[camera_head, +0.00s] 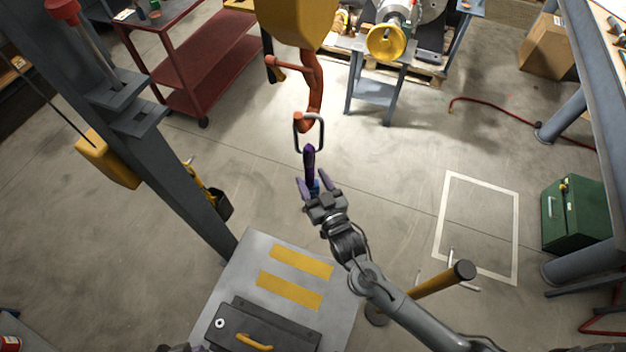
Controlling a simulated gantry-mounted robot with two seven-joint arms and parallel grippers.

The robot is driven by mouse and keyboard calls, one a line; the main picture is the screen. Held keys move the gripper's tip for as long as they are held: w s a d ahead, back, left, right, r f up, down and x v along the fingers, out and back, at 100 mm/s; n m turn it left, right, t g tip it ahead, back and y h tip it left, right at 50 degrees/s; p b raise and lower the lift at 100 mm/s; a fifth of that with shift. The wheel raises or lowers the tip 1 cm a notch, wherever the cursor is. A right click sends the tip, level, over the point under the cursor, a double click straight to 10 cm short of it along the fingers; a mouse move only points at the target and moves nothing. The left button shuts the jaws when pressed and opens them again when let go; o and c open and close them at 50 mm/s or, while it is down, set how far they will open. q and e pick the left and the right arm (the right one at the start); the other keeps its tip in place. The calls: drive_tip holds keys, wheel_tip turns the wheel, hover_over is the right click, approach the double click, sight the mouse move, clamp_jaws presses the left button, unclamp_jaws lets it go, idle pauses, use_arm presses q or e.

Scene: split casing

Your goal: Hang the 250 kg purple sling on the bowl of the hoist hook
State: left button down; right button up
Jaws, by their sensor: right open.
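The orange hoist hook (313,92) hangs below the yellow hoist body (296,22) at the top centre. A grey metal link (323,134) sits at the bowl of the hook, and the hook's lower end overlaps the link's opening. The purple sling (309,161) hangs from the bottom of this link. My right gripper (315,186) is just below, its two fingers spread open on either side of the sling's lower end. A small blue patch shows between the fingers. Whether the fingers touch the sling cannot be told.
A grey platform (240,272) with yellow strips and a dark case (262,334) stands below. A grey column (170,150) rises at the left. A red cart (205,60) and machinery stand behind. A green box (575,215) is at the right. The floor around the hook is clear.

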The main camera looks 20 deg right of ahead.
drive_tip(key=s+d+f+n+g, duration=0.1)
drive_tip(key=s+d+f+g, duration=0.15)
drive_tip(key=s+g, duration=0.75)
drive_tip(key=s+d+f+n+g, duration=0.1)
drive_tip(key=s+d+f+g, duration=0.3)
drive_tip(key=s, duration=1.3)
wheel_tip(320, 180, up, 26)
drive_tip(key=a+p, duration=0.2)
drive_tip(key=p, duration=2.3)
drive_tip(key=shift+w+r, duration=0.15)
drive_tip(key=shift+w, duration=0.15)
